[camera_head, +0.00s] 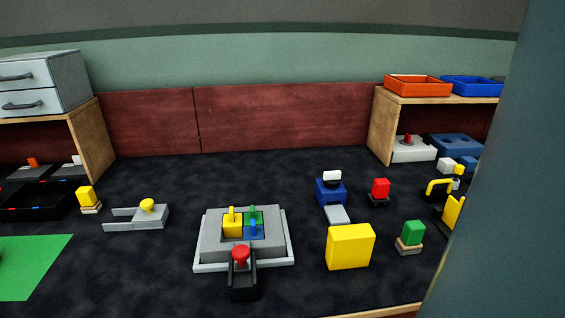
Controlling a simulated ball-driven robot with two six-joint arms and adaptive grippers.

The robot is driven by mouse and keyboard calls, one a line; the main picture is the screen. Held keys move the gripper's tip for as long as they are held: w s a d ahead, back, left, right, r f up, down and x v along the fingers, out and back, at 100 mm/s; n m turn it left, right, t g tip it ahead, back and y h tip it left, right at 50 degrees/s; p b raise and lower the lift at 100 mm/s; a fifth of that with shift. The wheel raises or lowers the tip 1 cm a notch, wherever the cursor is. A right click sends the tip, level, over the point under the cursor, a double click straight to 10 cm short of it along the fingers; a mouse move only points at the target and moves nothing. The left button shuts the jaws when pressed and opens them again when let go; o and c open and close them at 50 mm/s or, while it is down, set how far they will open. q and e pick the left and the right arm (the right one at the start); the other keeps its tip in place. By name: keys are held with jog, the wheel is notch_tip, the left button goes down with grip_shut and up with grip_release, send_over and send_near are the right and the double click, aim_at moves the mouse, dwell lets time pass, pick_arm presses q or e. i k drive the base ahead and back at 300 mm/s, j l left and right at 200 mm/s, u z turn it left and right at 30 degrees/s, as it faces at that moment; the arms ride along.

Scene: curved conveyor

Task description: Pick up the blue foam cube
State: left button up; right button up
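I cannot make out a separate, plain blue foam cube in the head view. A blue block with a white cap (330,192) stands on the dark table right of centre, behind a small grey plate. A small blue piece (253,230) sits among yellow and green ones in the grey fixture (210,242) at the centre. A large yellow cube (349,247) stands at the front, right of the fixture. Neither of my grippers is in view. A large blurred grey-green shape hides the right side of the picture.
A red-knobbed black part (242,270) stands before the fixture. Red (380,190) and green (411,234) blocks on bases stand right. The right shelf (383,125) carries orange (418,86) and blue (470,86) trays. A green mat (40,262) lies left.

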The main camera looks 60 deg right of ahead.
aim_at(253, 232)
jog(key=z, duration=1.6)
jog(key=j, duration=0.2)
